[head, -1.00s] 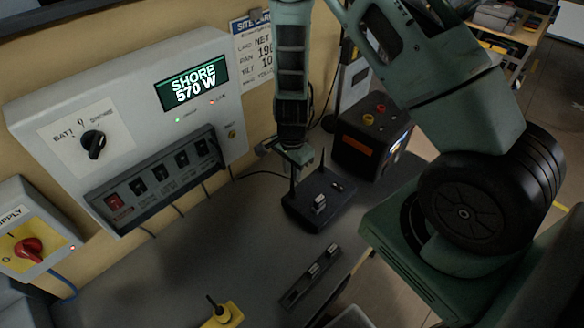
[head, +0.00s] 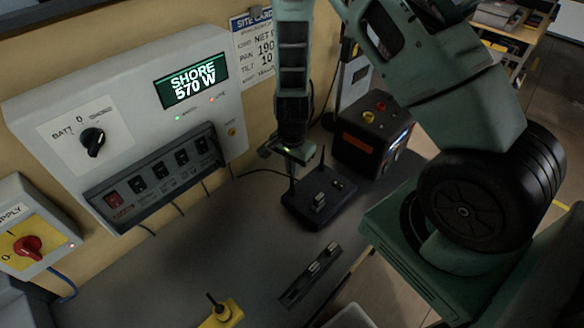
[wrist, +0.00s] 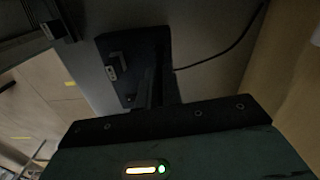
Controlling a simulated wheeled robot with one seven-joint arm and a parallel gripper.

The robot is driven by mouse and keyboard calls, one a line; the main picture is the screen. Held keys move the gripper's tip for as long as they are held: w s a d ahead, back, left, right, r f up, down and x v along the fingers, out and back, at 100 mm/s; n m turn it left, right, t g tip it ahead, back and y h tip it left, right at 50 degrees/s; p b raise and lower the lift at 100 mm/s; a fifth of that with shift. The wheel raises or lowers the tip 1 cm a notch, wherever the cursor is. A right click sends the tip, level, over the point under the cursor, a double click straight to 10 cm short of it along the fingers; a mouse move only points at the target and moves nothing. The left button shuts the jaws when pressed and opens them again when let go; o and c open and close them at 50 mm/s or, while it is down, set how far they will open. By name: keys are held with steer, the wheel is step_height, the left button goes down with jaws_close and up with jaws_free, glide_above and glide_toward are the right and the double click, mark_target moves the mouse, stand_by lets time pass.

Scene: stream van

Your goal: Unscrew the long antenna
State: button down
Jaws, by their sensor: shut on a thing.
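A dark flat radio box (head: 318,203) lies on the grey worktop, with thin upright antennas. My gripper (head: 293,158) points down over its left rear corner. It is shut on the top part of the left antenna (head: 292,188), whose lower part shows below the fingers and stands roughly upright on the box. A second antenna (head: 322,160) stands free just to the right. In the wrist view the box (wrist: 120,72) lies beyond the dark gripper edge, with a dark antenna shape (wrist: 150,92) running toward my gripper. The fingertips are hidden there.
A black box with red and yellow knobs (head: 372,130) stands close behind to the right. The wall panel (head: 150,110) is on the left. A dark strip with small blocks (head: 310,275) and a yellow piece (head: 222,314) lie in front. A cable (head: 262,172) runs behind the radio box.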

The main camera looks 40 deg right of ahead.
steer(key=shift+n, duration=0.4)
steer(key=shift+r+p, duration=0.85)
steer(key=shift+r, duration=0.25)
steer(key=shift+r+p, duration=1.25)
steer(key=shift+r, duration=0.2)
steer(key=shift+s, duration=0.1)
